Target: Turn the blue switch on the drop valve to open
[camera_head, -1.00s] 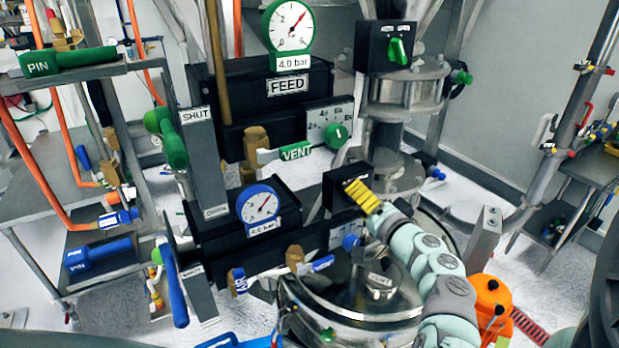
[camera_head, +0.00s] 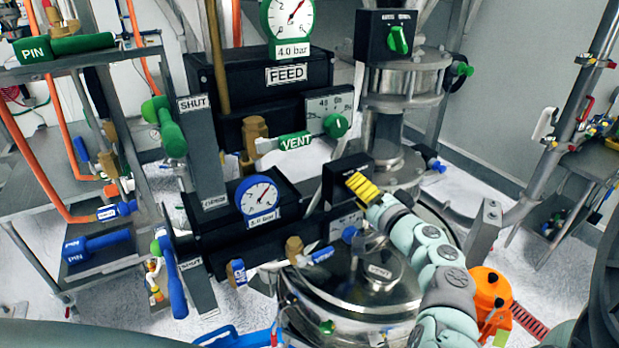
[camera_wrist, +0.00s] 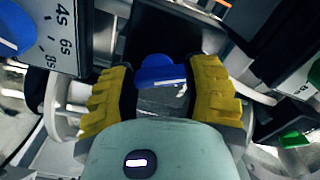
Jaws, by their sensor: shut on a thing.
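The blue switch (camera_wrist: 160,72) sits on the black box of the drop valve (camera_wrist: 172,35), between my gripper's yellow fingers in the wrist view. My gripper (camera_wrist: 160,95) is shut on the blue switch, with one finger on each side. In the head view my gripper (camera_head: 361,187) is at the front face of the black valve box (camera_head: 340,177), and the switch is hidden behind the fingers. I cannot read the box's position labels.
A similar black box with a green switch (camera_head: 398,40) stands above. A black FEED unit (camera_head: 270,105) with a green gauge (camera_head: 291,18) is to the left. A blue gauge (camera_head: 258,196) and a round metal lid (camera_head: 350,285) lie lower. An orange container (camera_head: 490,300) stands at the right.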

